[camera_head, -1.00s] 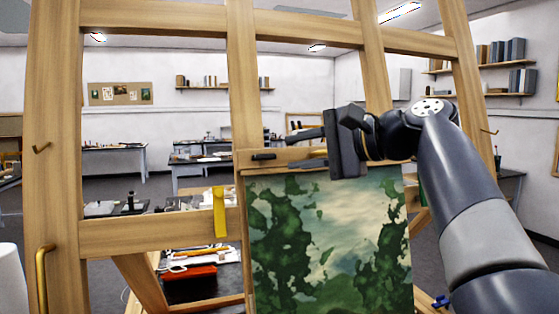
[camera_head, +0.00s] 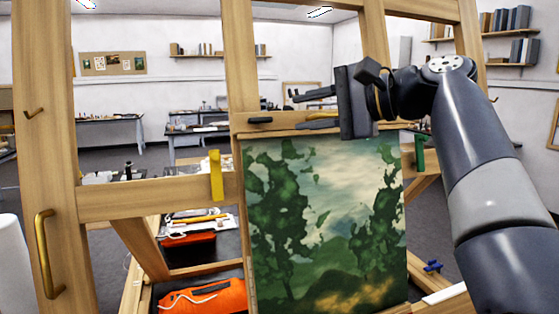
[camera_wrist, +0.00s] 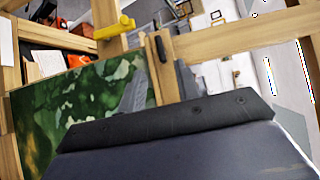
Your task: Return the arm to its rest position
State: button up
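My gripper (camera_head: 297,111) is at the end of my dark arm (camera_head: 480,150), raised in front of the wooden easel frame (camera_head: 240,60) and pointing left. Its two fingers are apart with nothing seen between them. In the head view they overlap the easel's crossbar just above the painting (camera_head: 325,220); I cannot tell the gap in depth. The painting (camera_wrist: 90,110), with green foliage and pale sky, also shows there at the left.
Easel posts and crossbars stand close around the arm. A yellow clip (camera_head: 216,175) and a green one (camera_head: 420,152) sit on crossbars. A brass handle (camera_head: 45,255) is at left. An orange bag (camera_head: 205,296) lies low behind the frame. Worktables (camera_head: 110,120) stand farther back.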

aim_at(264, 119)
jog(key=p+x, duration=0.2)
jog(key=x, duration=0.7)
jog(key=shift+f+b, duration=0.1)
jog(key=shift+b, duration=0.2)
